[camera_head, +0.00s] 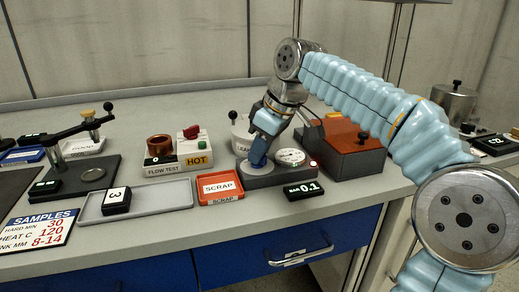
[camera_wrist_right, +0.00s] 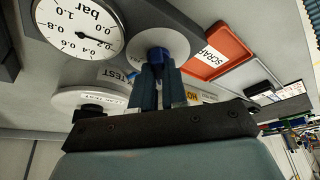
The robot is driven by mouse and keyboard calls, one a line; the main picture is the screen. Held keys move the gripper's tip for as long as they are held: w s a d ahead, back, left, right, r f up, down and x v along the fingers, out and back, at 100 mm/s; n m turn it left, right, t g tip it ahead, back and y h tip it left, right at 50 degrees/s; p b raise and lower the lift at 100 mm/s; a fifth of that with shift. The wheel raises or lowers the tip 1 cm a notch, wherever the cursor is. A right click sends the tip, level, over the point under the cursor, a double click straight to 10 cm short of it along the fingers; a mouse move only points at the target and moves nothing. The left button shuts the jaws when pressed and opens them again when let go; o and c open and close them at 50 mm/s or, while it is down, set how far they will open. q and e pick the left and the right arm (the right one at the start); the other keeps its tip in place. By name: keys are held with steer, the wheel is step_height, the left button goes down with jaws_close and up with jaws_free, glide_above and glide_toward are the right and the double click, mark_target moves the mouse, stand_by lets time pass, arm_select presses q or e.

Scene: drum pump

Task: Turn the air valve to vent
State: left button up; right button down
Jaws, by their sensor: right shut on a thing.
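The air valve's blue handle (camera_wrist_right: 158,57) sits on a round pale disc (camera_wrist_right: 183,38) on a dark grey base (camera_head: 275,179). My right gripper (camera_head: 258,156) reaches down to it, and its fingers (camera_wrist_right: 158,88) are closed around the handle. They hide most of it, so I cannot tell its exact turn angle. A round white pressure gauge (camera_head: 290,157) is beside the valve on the same base. In the wrist view the gauge (camera_wrist_right: 80,28) is marked in bar, its needle near the low end. A small black display (camera_head: 305,190) reads 0.1. My left gripper is out of view.
A red SCRAP tray (camera_head: 220,188) lies left of the valve base. A white pot with a black-knobbed lever (camera_head: 240,138) stands close behind. A dark box with an orange top (camera_head: 345,149) stands to the right. A flow test unit (camera_head: 176,163) is farther left.

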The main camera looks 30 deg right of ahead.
steer(key=c, duration=1.2)
jaws_free()
steer(key=shift+o, duration=0.2)
steer(key=v, duration=1.3)
steer(key=shift+r, duration=0.4)
steer(key=shift+s, duration=0.1)
